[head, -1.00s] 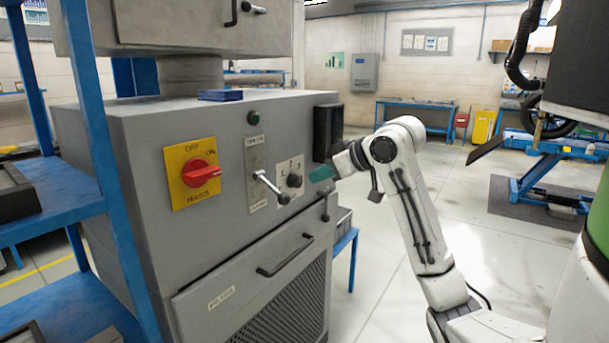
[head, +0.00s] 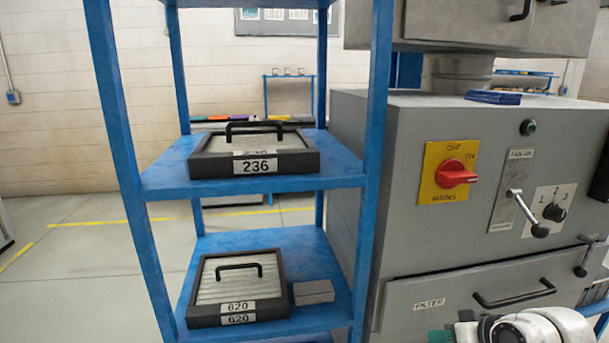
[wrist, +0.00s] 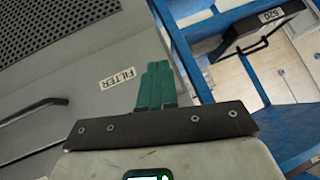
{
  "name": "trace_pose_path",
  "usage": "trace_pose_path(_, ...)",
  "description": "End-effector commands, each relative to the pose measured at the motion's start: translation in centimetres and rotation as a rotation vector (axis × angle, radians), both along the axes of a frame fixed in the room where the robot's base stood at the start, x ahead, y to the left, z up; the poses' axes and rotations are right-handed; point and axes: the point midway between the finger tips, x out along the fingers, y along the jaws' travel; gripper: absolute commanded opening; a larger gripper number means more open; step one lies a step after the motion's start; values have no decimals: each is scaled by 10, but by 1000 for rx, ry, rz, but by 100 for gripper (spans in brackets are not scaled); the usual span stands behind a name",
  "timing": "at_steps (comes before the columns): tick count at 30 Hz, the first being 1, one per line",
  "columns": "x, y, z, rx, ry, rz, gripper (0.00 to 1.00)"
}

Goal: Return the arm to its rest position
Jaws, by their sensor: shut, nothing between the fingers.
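My arm (head: 535,328) shows at the bottom right of the head view, low in front of the grey machine's filter drawer. A teal part of my gripper (head: 440,337) just shows at the lower edge there. In the wrist view my gripper (wrist: 158,68) has its two teal fingers together, with nothing between them. Behind them are the drawer front with its FILTER label (wrist: 117,78) and the blue shelf. The picture does not show whether the fingers touch anything.
The grey machine (head: 455,240) carries a red mains switch (head: 457,174), a fan lever (head: 528,212) and a drawer handle (head: 513,293). A blue rack (head: 160,182) on its left holds filter 236 (head: 253,164) and filter 620 (head: 236,292). Open floor lies left of the rack.

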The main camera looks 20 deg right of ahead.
Motion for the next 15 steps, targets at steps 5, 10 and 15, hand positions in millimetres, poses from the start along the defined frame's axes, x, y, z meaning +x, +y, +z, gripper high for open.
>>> trace_pose_path(5, -45, 87, -83, 22, 202, 66, 0)
trace_pose_path(10, -117, 136, -141, -34, 409, 127, 0)
trace_pose_path(15, -186, 151, -172, -134, 578, 181, 0)
